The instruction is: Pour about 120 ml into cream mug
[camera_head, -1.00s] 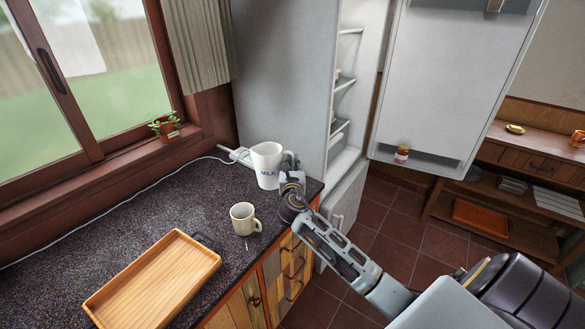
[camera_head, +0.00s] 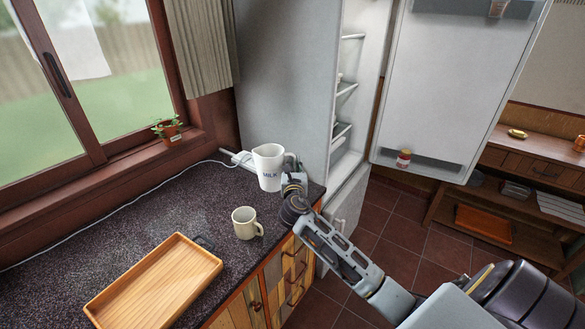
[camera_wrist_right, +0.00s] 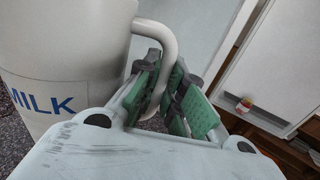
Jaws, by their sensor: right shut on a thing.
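A white jug marked MILK (camera_head: 268,167) is upright at the far right end of the dark counter; I cannot tell whether its base touches the counter. My right gripper (camera_head: 291,166) is at the jug's handle side. In the right wrist view the green-padded fingers of the gripper (camera_wrist_right: 162,95) are shut on the jug's handle (camera_wrist_right: 168,48). The cream mug (camera_head: 244,224) stands upright on the counter, nearer than the jug, its handle to the right. The jug's contents are hidden. My left gripper is not in view.
A wooden tray (camera_head: 205,262) lies on the counter at the front left. A white cord (camera_head: 120,207) runs along the back. The fridge door (camera_head: 440,85) stands open at right. A potted plant (camera_head: 168,129) sits on the sill.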

